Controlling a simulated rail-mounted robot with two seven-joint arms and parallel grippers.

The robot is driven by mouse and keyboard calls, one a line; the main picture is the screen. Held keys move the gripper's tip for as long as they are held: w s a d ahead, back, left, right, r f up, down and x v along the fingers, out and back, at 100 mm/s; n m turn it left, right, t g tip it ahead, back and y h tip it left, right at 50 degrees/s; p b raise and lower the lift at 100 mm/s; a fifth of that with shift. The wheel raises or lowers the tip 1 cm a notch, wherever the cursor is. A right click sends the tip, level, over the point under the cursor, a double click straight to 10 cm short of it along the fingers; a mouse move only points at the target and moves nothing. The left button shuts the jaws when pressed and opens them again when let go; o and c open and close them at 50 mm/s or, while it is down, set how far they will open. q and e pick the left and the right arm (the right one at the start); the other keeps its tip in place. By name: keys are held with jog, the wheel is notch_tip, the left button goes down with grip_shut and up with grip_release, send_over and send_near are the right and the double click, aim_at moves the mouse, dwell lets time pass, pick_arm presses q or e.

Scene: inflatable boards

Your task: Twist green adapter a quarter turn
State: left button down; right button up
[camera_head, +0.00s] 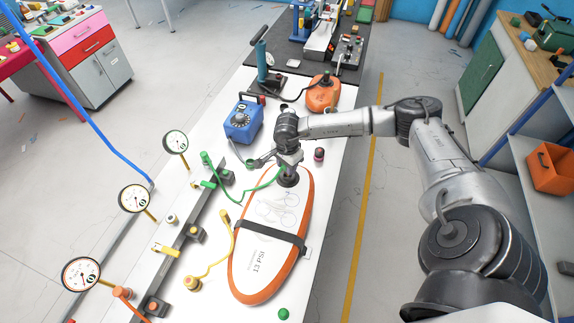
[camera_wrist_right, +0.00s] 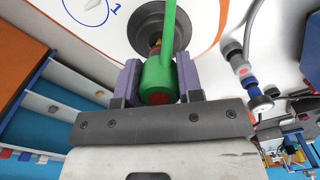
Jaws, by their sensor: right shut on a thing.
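The green adapter (camera_wrist_right: 158,80) sits between the two purple-grey fingers of my right gripper (camera_wrist_right: 160,76) in the right wrist view. The fingers are shut on it. Its tip points at the round dark valve (camera_wrist_right: 163,27) on the board, with a bit of yellow and red showing between them. In the head view my right gripper (camera_head: 288,166) is over the upper end of the white, orange-edged board (camera_head: 262,255), right above the dark valve (camera_head: 288,181). The adapter is mostly hidden there. A green hose (camera_head: 240,201) runs from it to the left. My left gripper is not in view.
A dark rail with coloured fittings (camera_head: 186,242) and several gauges (camera_head: 136,198) lines the left of the white table. A blue device (camera_head: 242,122) and an orange pump (camera_head: 322,93) stand behind the board. A green ball (camera_head: 283,314) lies at the front.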

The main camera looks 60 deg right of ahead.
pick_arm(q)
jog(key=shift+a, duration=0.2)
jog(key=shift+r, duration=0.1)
pick_arm(e)
jog(key=shift+r, duration=0.15)
